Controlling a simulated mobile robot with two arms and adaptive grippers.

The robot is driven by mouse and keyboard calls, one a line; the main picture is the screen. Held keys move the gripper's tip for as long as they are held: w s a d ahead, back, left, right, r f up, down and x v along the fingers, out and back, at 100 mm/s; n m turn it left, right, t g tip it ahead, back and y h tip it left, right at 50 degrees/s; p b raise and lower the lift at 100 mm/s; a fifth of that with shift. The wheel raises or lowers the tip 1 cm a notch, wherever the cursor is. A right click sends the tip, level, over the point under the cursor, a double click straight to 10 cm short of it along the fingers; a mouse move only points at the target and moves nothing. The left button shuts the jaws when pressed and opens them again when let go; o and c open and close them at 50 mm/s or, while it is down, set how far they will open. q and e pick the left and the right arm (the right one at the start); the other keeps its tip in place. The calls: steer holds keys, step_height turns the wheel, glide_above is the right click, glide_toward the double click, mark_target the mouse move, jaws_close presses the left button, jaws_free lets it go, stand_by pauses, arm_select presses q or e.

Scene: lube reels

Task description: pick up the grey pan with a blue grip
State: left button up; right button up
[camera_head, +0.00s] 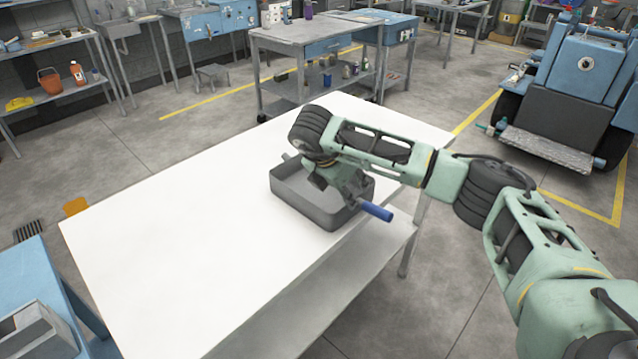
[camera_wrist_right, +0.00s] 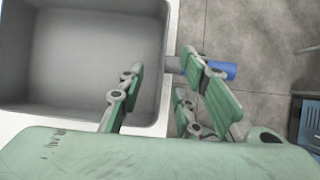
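The grey pan (camera_head: 300,208) is a deep rectangular tray on the white table, near its right edge. Its blue grip (camera_head: 376,211) sticks out past that edge. My right gripper (camera_head: 350,198) is over the pan's grip side, partly hiding that wall. In the right wrist view the pan (camera_wrist_right: 90,55) fills the upper left, and the blue grip (camera_wrist_right: 222,70) lies partly behind one finger. The right gripper (camera_wrist_right: 162,64) is open there, one finger over the pan's side and the other over the handle. Contact cannot be told. My left gripper is not in view.
The white table (camera_head: 180,240) is otherwise bare, with a lower shelf (camera_head: 330,285) under its right side. A blue bench (camera_head: 35,290) stands at the lower left. A grey workbench (camera_head: 290,35) is behind, and a blue machine (camera_head: 585,65) stands at the right.

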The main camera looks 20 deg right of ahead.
mark_target(355, 198)
steer(key=shift+s+d+f+p, duration=0.25)
steer(key=shift+d+f+p, duration=0.2)
steer(key=shift+f, duration=0.2)
steer(key=shift+p+x, duration=0.75)
steer(key=shift+x, duration=0.35)
steer(key=shift+w+d+f+p, duration=0.15)
steer(key=shift+w+d+f, duration=0.15)
steer(key=shift+f, duration=0.25)
steer(key=shift+w+d+f+p, duration=0.2)
steer(key=shift+w+f, duration=0.15)
steer(key=shift+f, duration=0.2)
steer(key=shift+d+f, duration=0.15)
steer(key=shift+f, duration=0.1)
jaws_close()
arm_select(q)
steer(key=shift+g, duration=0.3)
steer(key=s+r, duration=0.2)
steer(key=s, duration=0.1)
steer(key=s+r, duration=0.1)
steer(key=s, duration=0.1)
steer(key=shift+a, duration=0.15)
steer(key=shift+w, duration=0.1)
arm_select(e)
steer(key=shift+w, duration=0.1)
